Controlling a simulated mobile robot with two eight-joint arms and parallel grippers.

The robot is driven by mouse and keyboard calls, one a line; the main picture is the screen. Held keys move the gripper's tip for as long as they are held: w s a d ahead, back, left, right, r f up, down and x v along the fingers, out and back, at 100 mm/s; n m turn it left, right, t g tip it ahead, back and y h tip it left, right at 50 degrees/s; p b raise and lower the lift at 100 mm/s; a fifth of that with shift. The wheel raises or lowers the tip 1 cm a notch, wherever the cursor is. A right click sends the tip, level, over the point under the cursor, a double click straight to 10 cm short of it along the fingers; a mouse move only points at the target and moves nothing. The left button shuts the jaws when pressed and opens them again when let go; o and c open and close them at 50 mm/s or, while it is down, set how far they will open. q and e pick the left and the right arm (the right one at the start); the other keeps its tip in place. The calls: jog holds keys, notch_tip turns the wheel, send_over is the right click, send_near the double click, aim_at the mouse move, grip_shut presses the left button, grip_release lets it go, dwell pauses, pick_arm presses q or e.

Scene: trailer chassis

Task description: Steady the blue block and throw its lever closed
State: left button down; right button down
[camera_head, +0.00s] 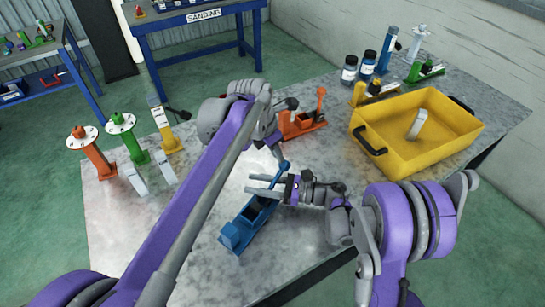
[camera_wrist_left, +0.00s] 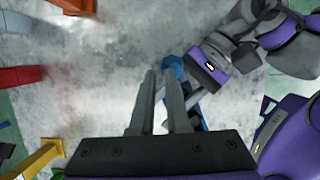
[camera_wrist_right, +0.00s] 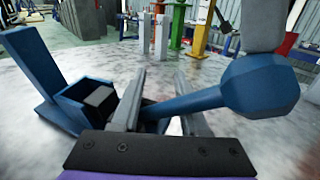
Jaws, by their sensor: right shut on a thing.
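The blue block (camera_head: 236,232) lies on the table in front of me, its lever raised and ending in a blue knob (camera_head: 283,164). The knob also shows large at the right of the right wrist view (camera_wrist_right: 262,86). My right gripper (camera_head: 262,185) is shut on the block's body (camera_wrist_right: 88,98), with the lever shaft passing across its fingers. My left gripper (camera_wrist_left: 159,73) is above the block, with a narrow empty gap between its fingers. The knob (camera_wrist_left: 173,64) is close beside its right fingertip; whether they touch cannot be told.
An orange clamp block (camera_head: 302,124) stands behind the left gripper. A yellow bin (camera_head: 420,150) holding a pale piece is at the right. Orange, green and yellow posts (camera_head: 133,146) stand at the left. Jars (camera_head: 349,70) are at the back. The table's front left is clear.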

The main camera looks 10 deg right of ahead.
pick_arm(q)
jog(key=shift+w+d+f, duration=0.65)
jog(key=shift+d, duration=0.2)
jog(key=shift+s+a, duration=0.6)
jog(key=shift+f, duration=0.1)
jog(key=w+r, duration=0.3)
jog(key=r, duration=1)
jog(key=shift+w+a+r, duration=0.2)
jog(key=shift+a, duration=0.25)
